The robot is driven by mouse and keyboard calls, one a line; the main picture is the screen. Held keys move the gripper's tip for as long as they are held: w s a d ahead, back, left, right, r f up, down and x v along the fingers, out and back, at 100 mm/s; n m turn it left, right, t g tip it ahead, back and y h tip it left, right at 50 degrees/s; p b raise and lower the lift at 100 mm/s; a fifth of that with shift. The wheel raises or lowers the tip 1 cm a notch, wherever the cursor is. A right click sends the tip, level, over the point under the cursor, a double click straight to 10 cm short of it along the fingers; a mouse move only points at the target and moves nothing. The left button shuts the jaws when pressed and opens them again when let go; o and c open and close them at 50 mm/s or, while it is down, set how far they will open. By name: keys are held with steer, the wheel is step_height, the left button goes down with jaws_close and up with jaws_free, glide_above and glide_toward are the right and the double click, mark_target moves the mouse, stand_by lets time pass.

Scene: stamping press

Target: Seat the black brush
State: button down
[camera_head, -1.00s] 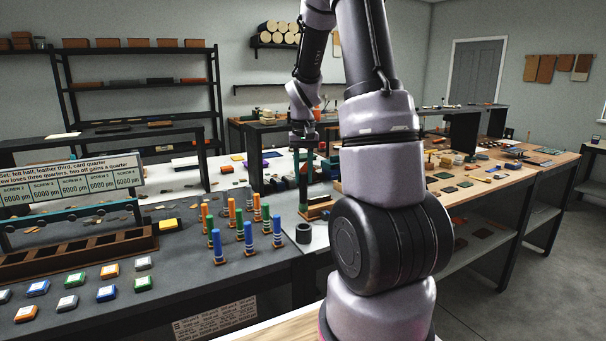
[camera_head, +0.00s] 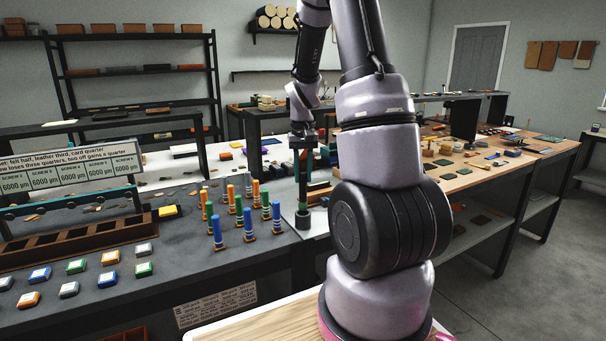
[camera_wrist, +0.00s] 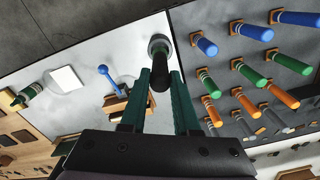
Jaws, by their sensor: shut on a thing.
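The black brush (camera_wrist: 158,76) is a dark cylinder held between my gripper's green fingers. My gripper (camera_wrist: 160,88) is shut on it; in the head view, my gripper (camera_head: 302,170) points straight down at the near edge of the bench. The brush's far end meets a round grey-black cup (camera_wrist: 159,44) in the wrist view. In the head view, the dark cup (camera_head: 302,219) stands at the bench edge directly under my gripper, with the brush upright above it. I cannot tell how deep the brush end sits in the cup.
Several blue, green and orange pegs (camera_head: 220,234) stand on the dark mat just left of my gripper. A wooden block (camera_head: 319,195) lies close on its right. Coloured blocks (camera_head: 76,266) and a slotted wooden rack (camera_head: 75,244) are farther left.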

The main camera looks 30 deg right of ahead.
mark_target(303, 200)
steer(key=shift+f, duration=2.7)
steer(key=c, duration=0.6)
jaws_free()
steer(key=shift+o, duration=0.2)
step_height(303, 200, up, 11)
steer(key=shift+f, duration=0.1)
